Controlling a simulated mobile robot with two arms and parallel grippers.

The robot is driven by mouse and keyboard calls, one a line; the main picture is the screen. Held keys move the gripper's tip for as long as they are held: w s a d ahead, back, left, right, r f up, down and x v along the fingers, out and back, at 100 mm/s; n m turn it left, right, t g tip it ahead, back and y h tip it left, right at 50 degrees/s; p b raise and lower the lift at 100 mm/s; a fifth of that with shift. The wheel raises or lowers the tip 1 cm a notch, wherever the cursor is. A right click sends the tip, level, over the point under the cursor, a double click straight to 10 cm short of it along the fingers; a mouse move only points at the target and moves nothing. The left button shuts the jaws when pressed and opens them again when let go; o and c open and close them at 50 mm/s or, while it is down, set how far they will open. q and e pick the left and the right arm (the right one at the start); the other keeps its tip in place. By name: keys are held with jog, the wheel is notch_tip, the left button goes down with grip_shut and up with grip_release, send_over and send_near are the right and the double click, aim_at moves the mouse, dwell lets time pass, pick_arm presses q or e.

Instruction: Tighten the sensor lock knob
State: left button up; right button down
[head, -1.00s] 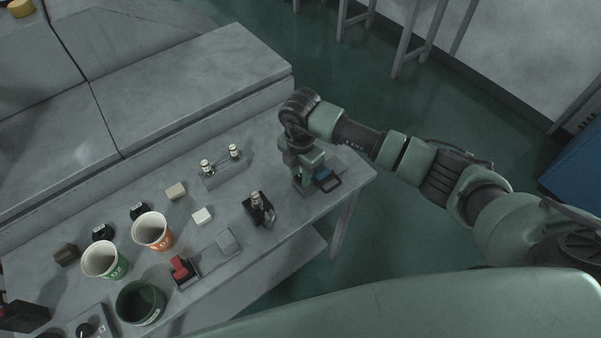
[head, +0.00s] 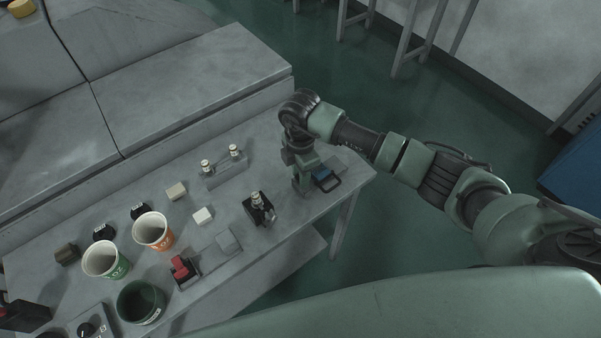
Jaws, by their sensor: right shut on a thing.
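My right gripper (head: 302,187) points down at the right end of the grey table (head: 285,228). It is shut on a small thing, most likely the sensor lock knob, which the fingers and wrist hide. My left gripper is not visible.
A black fixture with a pale-topped post (head: 257,208) stands left of the gripper. Further left are a metal block with two posts (head: 222,172), an orange-marked cup (head: 153,232), green cups (head: 105,262) and a red switch (head: 181,268). The table's right edge is close.

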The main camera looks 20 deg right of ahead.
jog(key=shift+w+r, duration=0.15)
jog(key=shift+w, duration=0.05)
jog(key=c, duration=1.1)
grip_release()
jog(key=shift+s, duration=0.1)
notch_tip(320, 180, up, 7)
jog(key=shift+d+f+b, duration=0.1)
jog(key=shift+b, duration=1.05)
jog(key=shift+r, duration=0.45)
